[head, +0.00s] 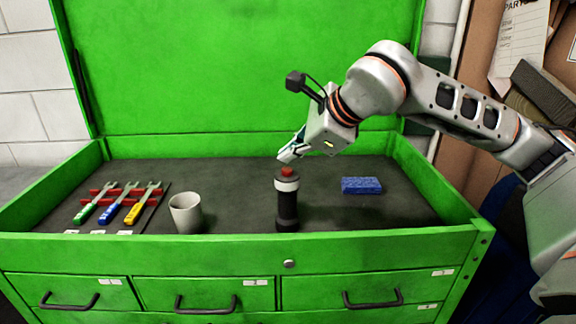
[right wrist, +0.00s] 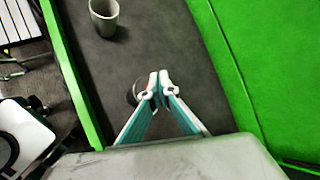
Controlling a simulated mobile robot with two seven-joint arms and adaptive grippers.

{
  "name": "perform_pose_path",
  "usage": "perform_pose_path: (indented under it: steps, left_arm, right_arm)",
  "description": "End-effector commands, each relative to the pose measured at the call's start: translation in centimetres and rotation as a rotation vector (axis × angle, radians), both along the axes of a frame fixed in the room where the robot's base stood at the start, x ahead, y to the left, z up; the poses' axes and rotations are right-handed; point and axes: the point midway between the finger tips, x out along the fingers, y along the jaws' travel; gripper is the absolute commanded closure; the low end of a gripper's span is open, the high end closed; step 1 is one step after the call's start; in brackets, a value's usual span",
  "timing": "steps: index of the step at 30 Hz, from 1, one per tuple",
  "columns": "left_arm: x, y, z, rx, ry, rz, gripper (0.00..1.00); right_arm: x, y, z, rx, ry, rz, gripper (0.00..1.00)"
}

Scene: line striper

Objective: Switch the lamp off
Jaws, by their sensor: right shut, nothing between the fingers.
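The lamp (head: 287,205) is a dark upright cylinder with a pale collar and a red top, standing on the dark mat of the green tool chest. My right gripper (head: 284,158) is shut and empty just above and behind the lamp's red top; I cannot tell whether it touches. In the right wrist view the shut fingers (right wrist: 159,84) cover most of the lamp (right wrist: 131,93), and only a dark edge and a bit of red show beside them. My left gripper is not in view.
A grey cup (head: 186,213) stands left of the lamp. A blue sponge (head: 361,185) lies to its right. Several wrenches (head: 117,204) rest on a red rack at the left. The chest's green front rim (head: 240,248) and raised lid (head: 230,70) bound the space.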

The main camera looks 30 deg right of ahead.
Motion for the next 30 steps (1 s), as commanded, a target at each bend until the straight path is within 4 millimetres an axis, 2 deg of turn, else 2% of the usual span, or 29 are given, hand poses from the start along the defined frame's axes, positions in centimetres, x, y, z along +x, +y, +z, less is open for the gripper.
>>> perform_pose_path:
  steps: [12, 30]
  left_arm:
    - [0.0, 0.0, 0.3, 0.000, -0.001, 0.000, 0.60]
    - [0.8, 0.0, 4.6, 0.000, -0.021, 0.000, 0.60]
  right_arm:
    - [0.0, 0.0, 0.4, 0.000, 0.000, 0.000, 1.00]
    - [0.0, 0.0, 5.8, 0.000, -0.001, 0.000, 1.00]
